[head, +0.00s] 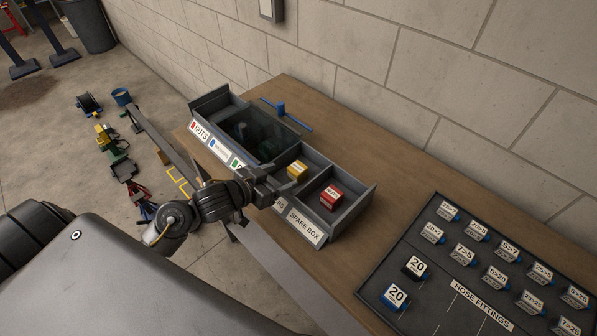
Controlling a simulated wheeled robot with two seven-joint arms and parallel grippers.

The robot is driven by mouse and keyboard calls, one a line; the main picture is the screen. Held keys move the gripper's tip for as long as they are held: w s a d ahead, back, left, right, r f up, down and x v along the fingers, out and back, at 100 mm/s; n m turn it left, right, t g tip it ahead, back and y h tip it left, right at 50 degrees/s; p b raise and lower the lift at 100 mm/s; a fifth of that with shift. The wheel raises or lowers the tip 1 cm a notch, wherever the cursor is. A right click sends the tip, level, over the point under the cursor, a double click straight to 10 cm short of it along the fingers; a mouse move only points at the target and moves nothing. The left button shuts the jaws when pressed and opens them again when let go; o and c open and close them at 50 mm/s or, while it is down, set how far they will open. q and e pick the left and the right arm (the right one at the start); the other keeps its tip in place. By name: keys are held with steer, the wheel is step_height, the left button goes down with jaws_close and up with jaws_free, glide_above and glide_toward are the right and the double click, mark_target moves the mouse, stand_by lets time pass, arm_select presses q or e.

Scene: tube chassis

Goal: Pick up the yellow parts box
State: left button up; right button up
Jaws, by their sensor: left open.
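The yellow parts box (297,170) sits in a compartment of the grey divided bin (349,218), second from the right end. My left gripper (273,183) is open at the bin's front side, just left of and slightly below the yellow box in the picture. It appears empty, and whether it touches the bin wall I cannot tell. The arm hides part of the bin's front labels. My right gripper is not in view.
A red box (331,197) lies in the bin's right-end compartment, labelled "SPARE BOX". A blue T-shaped tool (282,111) lies behind the bin near the wall. A dark hose fittings board (440,290) covers the table's right part. Loose items litter the floor at left.

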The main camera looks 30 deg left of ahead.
mark_target(292, 171)
arm_select(q)
steer(key=shift+w, duration=0.1)
steer(key=p+x, duration=0.1)
steer(key=x, duration=0.4)
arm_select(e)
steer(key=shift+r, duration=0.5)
arm_select(q)
steer(key=shift+a, duration=0.1)
steer(key=shift+c, duration=0.5)
steer(key=c, duration=1)
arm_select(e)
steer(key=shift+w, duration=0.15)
arm_select(q)
steer(key=shift+r, duration=0.1)
